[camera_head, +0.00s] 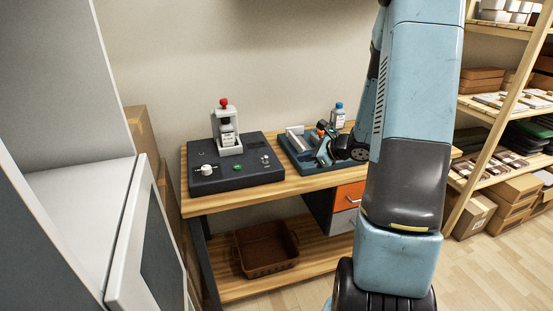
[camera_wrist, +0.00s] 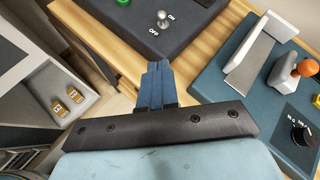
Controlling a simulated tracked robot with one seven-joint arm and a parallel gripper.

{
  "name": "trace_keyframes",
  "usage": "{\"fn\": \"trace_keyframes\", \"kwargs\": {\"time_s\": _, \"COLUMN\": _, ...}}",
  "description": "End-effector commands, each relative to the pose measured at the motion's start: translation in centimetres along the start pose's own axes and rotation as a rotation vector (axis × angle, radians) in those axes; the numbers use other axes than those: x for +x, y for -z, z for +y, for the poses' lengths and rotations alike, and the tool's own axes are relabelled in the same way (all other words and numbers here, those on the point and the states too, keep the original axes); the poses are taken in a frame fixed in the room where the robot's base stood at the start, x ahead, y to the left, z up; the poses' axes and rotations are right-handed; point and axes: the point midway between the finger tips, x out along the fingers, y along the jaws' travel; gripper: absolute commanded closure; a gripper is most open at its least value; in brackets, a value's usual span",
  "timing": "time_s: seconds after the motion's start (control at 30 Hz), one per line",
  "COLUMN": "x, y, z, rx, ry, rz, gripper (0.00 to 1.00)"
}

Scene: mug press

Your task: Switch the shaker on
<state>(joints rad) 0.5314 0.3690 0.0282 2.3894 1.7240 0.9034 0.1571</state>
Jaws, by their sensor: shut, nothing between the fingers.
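The shaker appears to be the dark box (camera_head: 235,180) on the left of the wooden bench, with a white holder and red knob (camera_head: 224,102) on top. A small toggle switch (camera_head: 265,160) sits on its right side. In the wrist view this switch (camera_wrist: 163,20) is a metal lever with ON and OFF labels; which side it leans to I cannot tell. My gripper (camera_wrist: 157,68) is shut and empty, apart from the switch and short of it in the picture. In the head view my gripper (camera_head: 323,155) is over the blue tray, right of the box.
A blue tray unit (camera_head: 298,161) with an orange knob (camera_wrist: 306,67) and a black dial (camera_wrist: 299,133) stands right of the box. A green button (camera_head: 153,168) and white knob (camera_head: 206,170) are on the box. A white bottle (camera_head: 338,117) stands behind. A white cabinet (camera_head: 75,200) is at left.

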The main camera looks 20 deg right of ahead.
Motion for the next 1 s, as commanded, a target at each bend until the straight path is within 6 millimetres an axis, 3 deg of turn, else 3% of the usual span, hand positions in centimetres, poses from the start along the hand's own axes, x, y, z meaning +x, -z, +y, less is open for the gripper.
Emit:
{"fn": "trace_keyframes", "kwargs": {"time_s": 0.13, "x": 0.2, "y": 1.0, "z": -0.5, "rx": 0.042, "ry": 0.022, "rz": 0.003, "gripper": 1.00}}
{"fn": "trace_keyframes", "kwargs": {"time_s": 0.57, "x": 0.4, "y": 1.1, "z": -0.6, "rx": 0.046, "ry": 0.023, "rz": 0.003, "gripper": 1.00}}
{"fn": "trace_keyframes", "kwargs": {"time_s": 0.77, "x": 2.6, "y": 1.1, "z": -0.6, "rx": 0.046, "ry": 0.021, "rz": 0.002, "gripper": 1.00}}
{"fn": "trace_keyframes", "kwargs": {"time_s": 1.0, "x": 6.8, "y": 1.1, "z": -0.7, "rx": 0.045, "ry": 0.021, "rz": 0.002, "gripper": 1.00}}
